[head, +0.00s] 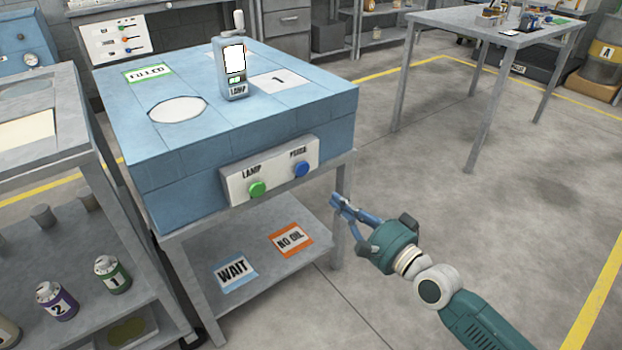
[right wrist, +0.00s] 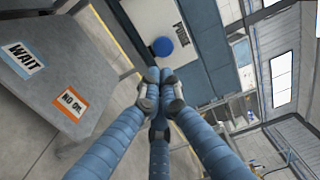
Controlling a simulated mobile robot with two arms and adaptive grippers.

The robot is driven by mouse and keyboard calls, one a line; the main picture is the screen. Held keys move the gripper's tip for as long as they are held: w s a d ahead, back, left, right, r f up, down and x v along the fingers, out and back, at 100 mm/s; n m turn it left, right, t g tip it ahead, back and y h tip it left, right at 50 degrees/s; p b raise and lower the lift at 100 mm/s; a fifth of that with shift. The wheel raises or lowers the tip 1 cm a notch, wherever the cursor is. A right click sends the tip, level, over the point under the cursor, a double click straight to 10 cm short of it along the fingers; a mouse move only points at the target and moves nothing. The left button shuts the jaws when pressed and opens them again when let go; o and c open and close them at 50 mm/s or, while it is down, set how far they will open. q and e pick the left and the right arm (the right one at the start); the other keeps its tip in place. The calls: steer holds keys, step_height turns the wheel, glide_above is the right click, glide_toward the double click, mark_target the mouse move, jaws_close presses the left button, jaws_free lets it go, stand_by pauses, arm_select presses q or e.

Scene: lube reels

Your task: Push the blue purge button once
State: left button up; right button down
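The blue purge button (head: 302,169) is on the right part of a white panel (head: 240,184) on the front of a blue box-like bench (head: 190,167). It also shows in the right wrist view (right wrist: 163,46), just beyond my fingertips. A green lamp button (head: 257,188) is to its left on the same panel. My right gripper (head: 336,202) is in front of the bench's right front corner, lower and to the right of the blue button. Its fingertips meet in the right wrist view (right wrist: 158,76), with nothing between them, and appear apart from the button. My left gripper is not in view.
The lower shelf (head: 225,303) carries WAIT and NO OIL labels. A grey cart (head: 60,240) with numbered cans is at left. A grey table (head: 460,27) stands at back right. Open floor lies right of the bench.

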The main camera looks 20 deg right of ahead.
steer(key=b, duration=0.1)
glide_toward(304, 172)
steer(key=x, duration=0.4)
steer(key=shift+w+a+f, duration=0.1)
steer(key=shift+w+a, duration=0.05)
steer(key=shift+w, duration=0.15)
steer(key=shift+x, duration=0.95)
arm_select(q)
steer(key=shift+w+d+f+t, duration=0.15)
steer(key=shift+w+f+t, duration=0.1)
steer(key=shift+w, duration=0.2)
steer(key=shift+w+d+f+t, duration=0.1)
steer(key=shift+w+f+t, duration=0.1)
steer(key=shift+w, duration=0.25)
arm_select(e)
steer(key=shift+w, duration=0.3)
steer(key=shift+a, duration=0.1)
